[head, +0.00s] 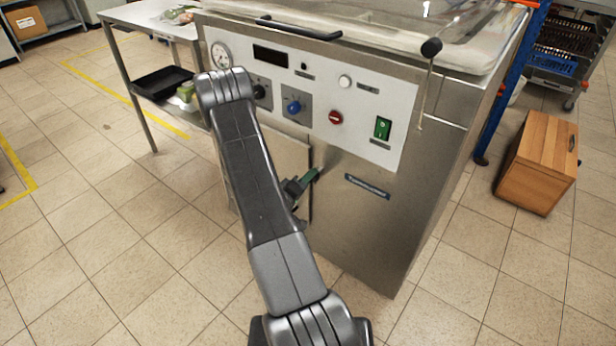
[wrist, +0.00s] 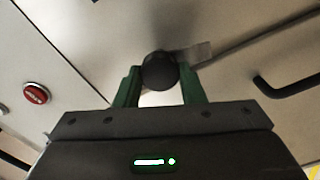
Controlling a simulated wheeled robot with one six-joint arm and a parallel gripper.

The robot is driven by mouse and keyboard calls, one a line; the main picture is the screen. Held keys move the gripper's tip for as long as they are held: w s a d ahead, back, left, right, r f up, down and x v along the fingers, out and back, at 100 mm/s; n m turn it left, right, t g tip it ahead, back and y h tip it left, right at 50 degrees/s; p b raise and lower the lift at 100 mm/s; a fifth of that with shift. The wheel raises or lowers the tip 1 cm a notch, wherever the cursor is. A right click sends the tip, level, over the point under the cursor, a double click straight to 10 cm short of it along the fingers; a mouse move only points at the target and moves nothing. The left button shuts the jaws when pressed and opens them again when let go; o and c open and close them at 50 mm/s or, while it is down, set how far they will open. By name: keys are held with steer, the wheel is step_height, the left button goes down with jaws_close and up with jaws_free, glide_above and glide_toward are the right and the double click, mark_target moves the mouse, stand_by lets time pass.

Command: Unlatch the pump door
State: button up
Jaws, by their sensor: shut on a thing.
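The pump door (head: 292,152) is the plain steel panel low on the front of the machine, largely hidden behind my arm in the head view. Its right edge shows as a dark line. In the wrist view, my gripper (wrist: 161,85) has its two green fingers on either side of a round black latch knob (wrist: 159,70) and is shut on it. A small metal latch tab (wrist: 197,52) extends right from behind the knob towards the door seam. In the head view, my gripper (head: 314,176) is at the door's right edge; the knob is hidden there.
The control panel (head: 360,112) above has a red button (head: 335,117), which also shows in the wrist view (wrist: 36,93), and a green switch (head: 382,128). A black handle (wrist: 288,88) stands out right of the knob. A wooden box (head: 540,160) is on the floor at right.

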steer(key=shift+n+p, duration=0.35)
steer(key=shift+n, duration=0.95)
steer(key=o, duration=1)
steer(key=v, duration=1.4)
steer(key=shift+p, duration=0.45)
steer(key=shift+w+d, duration=0.1)
steer(key=shift+w, duration=0.05)
